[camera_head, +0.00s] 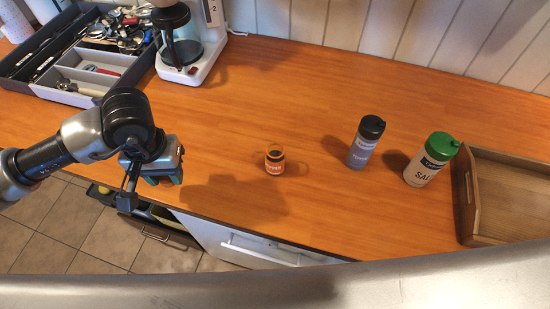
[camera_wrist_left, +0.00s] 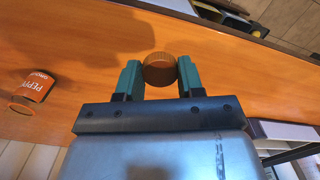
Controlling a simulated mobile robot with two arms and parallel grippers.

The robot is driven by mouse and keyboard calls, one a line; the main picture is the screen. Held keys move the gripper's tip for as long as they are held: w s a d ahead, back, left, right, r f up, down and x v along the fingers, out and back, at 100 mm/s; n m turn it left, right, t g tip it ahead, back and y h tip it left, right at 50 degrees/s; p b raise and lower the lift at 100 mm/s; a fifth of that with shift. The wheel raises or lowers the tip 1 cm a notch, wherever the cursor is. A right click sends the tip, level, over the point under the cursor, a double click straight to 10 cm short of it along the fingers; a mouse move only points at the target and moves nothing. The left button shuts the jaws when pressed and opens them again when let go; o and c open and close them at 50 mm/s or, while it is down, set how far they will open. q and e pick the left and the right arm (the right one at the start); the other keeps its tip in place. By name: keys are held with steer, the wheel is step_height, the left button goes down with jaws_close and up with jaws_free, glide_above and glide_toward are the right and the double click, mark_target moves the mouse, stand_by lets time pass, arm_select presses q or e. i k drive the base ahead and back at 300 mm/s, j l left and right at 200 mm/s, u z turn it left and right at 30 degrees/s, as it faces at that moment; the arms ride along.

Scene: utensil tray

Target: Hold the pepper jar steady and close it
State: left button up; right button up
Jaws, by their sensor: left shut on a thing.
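The pepper jar (camera_head: 275,160) stands upright on the wooden counter near its middle, with an orange label and a clear amber upper part. It also shows in the left wrist view (camera_wrist_left: 35,85) at the left edge. My left gripper (camera_head: 163,178) is over the counter's front edge, left of the jar and apart from it. In the left wrist view its teal fingers (camera_wrist_left: 159,75) are shut on a round brownish cap (camera_wrist_left: 160,70), which looks like the jar's lid. The cap is hidden in the head view. My right gripper is not in view.
A grey shaker (camera_head: 366,142) and a green-topped salt shaker (camera_head: 430,160) stand right of the jar. A wooden tray (camera_head: 465,205) is at the far right. A utensil tray (camera_head: 122,89) and a coffee maker (camera_head: 190,68) are at the back left. Counter around the jar is clear.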

mark_target(275, 155)
steer(key=k, duration=0.6)
steer(key=z, duration=2.1)
steer(key=k+j, duration=0.1)
steer(key=j, duration=0.3)
steer(key=k+j, duration=0.1)
steer(key=j, duration=0.3)
steer(key=k+j, duration=0.15)
steer(key=j, duration=0.2)
steer(key=k+j, duration=0.1)
steer(key=j, duration=0.3)
steer(key=k+j, duration=0.1)
steer(key=j, duration=0.3)
steer(key=k+j, duration=0.1)
steer(key=j, duration=0.3)
steer(key=k+j, duration=0.15)
steer(key=j, duration=0.2)
steer(key=j+z, duration=0.05)
